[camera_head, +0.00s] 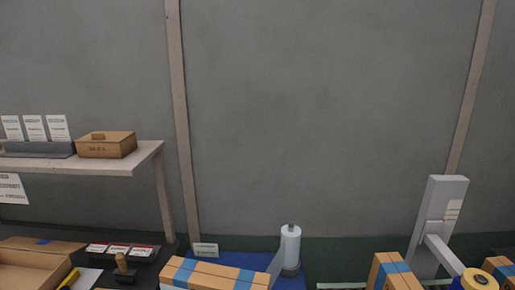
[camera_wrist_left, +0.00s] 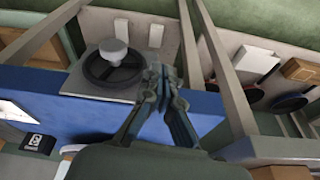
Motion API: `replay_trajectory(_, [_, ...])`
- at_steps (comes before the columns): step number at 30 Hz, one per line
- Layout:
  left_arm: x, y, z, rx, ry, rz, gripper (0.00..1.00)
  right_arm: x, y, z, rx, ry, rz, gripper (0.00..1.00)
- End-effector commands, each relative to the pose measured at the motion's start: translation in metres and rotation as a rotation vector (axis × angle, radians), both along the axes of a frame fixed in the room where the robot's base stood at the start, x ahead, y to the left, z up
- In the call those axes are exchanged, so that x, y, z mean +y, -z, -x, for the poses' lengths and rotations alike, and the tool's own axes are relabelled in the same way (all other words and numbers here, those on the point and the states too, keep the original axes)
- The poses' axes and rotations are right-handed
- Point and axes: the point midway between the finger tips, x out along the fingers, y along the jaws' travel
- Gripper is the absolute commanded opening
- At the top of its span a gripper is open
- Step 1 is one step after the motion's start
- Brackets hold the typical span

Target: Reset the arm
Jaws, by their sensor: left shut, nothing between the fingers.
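My left gripper (camera_wrist_left: 165,75) shows in the left wrist view, with its dark fingers drawn together and nothing between them. It is over or in front of a blue surface (camera_wrist_left: 50,95); the gap between them is hard to judge. No gripper can be made out in the head view. My right gripper is in neither view.
The wrist view shows a black round part with a grey knob (camera_wrist_left: 114,50) and pale beams (camera_wrist_left: 226,75) close by. The head view shows a shelf (camera_head: 140,160) with a brown box (camera_head: 106,145), a white roll (camera_head: 290,248) and taped cartons (camera_head: 215,275).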

Motion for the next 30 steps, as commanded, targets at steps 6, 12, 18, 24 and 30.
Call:
replay_trajectory(6, [0.000,0.099,0.012,0.048,0.008,-0.005,0.00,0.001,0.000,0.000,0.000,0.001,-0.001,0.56])
replay_trajectory(12, [0.006,0.200,0.053,0.094,0.017,-0.010,0.00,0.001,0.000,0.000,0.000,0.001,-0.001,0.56])
replay_trajectory(18, [0.017,0.275,0.120,0.138,0.028,-0.016,0.00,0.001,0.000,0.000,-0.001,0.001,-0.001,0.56])
replay_trajectory(24, [0.028,0.311,0.177,0.166,0.035,-0.021,0.00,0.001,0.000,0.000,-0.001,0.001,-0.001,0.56])
replay_trajectory(30, [0.033,0.320,0.198,0.174,0.039,-0.022,0.00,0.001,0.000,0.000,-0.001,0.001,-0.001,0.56])
